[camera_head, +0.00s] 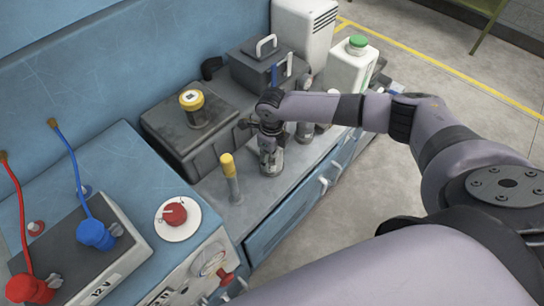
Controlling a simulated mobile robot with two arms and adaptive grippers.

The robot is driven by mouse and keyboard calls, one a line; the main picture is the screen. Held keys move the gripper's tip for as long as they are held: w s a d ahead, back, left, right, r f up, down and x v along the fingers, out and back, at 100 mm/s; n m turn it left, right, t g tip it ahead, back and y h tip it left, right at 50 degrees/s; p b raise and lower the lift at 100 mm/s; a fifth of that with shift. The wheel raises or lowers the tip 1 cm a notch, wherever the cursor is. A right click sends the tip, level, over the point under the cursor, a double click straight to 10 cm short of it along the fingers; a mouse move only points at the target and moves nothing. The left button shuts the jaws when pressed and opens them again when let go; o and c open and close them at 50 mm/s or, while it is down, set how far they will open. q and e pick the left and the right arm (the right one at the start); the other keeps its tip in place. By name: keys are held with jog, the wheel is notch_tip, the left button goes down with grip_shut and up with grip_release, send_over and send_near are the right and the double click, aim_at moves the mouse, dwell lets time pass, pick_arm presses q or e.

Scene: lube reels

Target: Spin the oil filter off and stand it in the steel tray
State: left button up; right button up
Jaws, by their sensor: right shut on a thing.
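My right gripper (269,140) reaches in from the right and points down over the middle of the grey bench. It is shut on a small grey cylinder (270,164), whose lower part shows at or just above the bench top. The fingers hide its upper part, and I cannot tell whether it is the oil filter. A dark cylinder with a yellow top (193,108) stands upright on a dark grey block (165,128), left of the gripper and apart from it. I cannot pick out the steel tray with certainty. My left gripper is not in view.
A yellow-topped grey tube (230,180) stands near the gripper. Behind are a dark box with a handle (262,68) and a white green-capped jug (352,65). A 12 V unit (85,262) with red and blue clamps is at front left. Bench front is mostly clear.

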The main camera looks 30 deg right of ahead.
jog(key=shift+s+f, duration=0.3)
jog(key=shift+s, duration=0.05)
jog(key=o, duration=1.5)
jog(key=shift+w+r, duration=0.1)
jog(key=shift+w, duration=0.15)
jog(key=shift+r, duration=0.1)
